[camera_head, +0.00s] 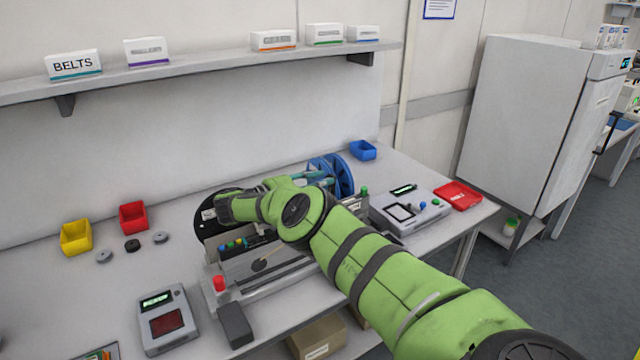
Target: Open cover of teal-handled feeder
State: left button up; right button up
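The feeder machine (275,275) stands on the bench in the middle, largely hidden behind my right arm. A black reel (203,226) shows at its left and a blue reel (343,176) at its back right. A teal part (318,181) shows beside the blue reel; I cannot tell if it is the feeder's handle. The cover is not clearly visible. My green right arm comes in from the lower right, with my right gripper (217,210) over the feeder's left side, in front of the black reel. Its fingers are too unclear to judge. My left gripper is not in view.
A grey device with a screen (167,322) is at front left, another (408,210) at right. Yellow (76,238), red (133,217) and blue bins (363,150) stand behind. A shelf (205,70) with boxes runs above. A red button (219,283) sits at the feeder's front left.

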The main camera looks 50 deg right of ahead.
jog(key=v, duration=0.7)
jog(key=shift+s, duration=0.1)
dwell(0.4)
